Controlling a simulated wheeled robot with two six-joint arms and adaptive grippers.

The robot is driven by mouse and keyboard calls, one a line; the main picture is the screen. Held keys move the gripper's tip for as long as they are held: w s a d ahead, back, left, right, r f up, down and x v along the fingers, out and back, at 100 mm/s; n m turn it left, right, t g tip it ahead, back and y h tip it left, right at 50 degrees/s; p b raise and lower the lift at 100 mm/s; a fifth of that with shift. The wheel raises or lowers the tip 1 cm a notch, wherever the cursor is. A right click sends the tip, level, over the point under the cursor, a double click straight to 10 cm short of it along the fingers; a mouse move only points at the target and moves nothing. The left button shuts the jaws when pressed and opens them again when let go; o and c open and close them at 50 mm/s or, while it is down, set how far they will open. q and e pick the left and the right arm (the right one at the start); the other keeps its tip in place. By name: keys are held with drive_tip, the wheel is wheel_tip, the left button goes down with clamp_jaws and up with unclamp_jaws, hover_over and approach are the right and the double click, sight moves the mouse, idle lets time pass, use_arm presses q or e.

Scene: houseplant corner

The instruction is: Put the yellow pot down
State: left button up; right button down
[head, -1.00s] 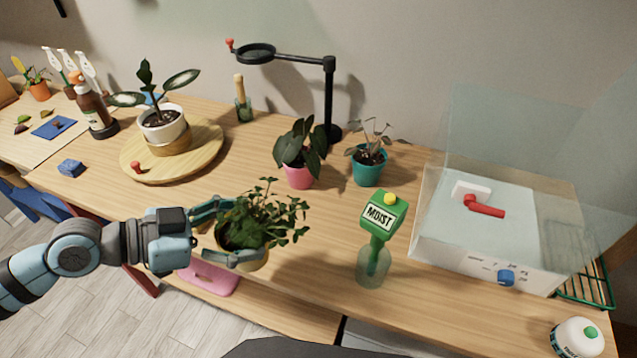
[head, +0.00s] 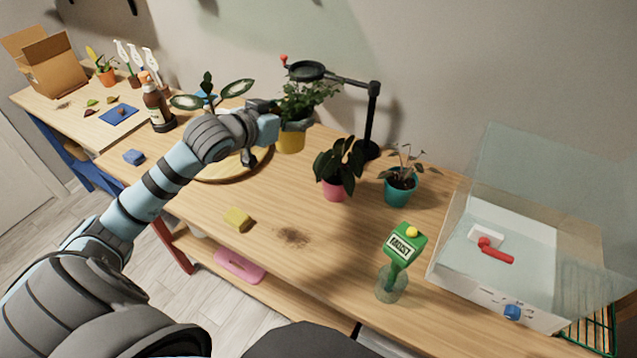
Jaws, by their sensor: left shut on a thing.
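The yellow pot (head: 291,142) with its bushy green plant (head: 303,98) is at the back of the wooden table, just right of the round wooden board (head: 232,174). My left gripper (head: 291,124) is shut around the upper part of the pot. The arm covers part of the board and the white pot on it. The yellow pot looks upright and low, close to the tabletop; I cannot tell whether its base touches. My right gripper is not in view.
A pink pot (head: 336,189) and a teal pot (head: 401,188) stand right of the yellow pot. A black magnifier stand (head: 371,120) rises behind them. A yellow sponge (head: 238,220) and a dark soil patch (head: 292,237) lie on the otherwise open front tabletop.

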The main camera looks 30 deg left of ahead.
use_arm(q)
wheel_tip(320, 180, down, 20)
drive_tip(key=b, duration=0.4)
drive_tip(key=shift+r, duration=0.15)
drive_tip(key=shift+a, duration=0.1)
drive_tip(key=o, duration=1.4)
